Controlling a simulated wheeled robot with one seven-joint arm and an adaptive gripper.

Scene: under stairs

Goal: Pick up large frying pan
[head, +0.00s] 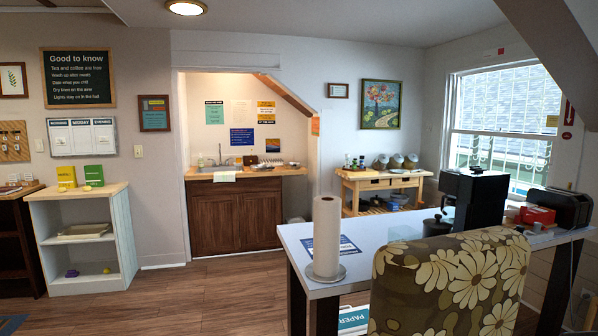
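I cannot make out a large frying pan for certain in the head view. Small dark items sit on the alcove counter (250,174) near the sink (212,168), too small to name. A dark, lidded pot-like item (436,227) stands on the white table (306,240). Dark items also lie on the lower shelf of the wooden bench (413,183) by the window, partly hidden. My gripper is not in view.
A flowered chair (450,285) and the white table, with a paper towel roll (327,235) and a black machine (474,198), fill the right foreground. A white shelf unit (50,237) stands at left. Wooden floor (205,285) is clear up to the dark cabinet (235,217).

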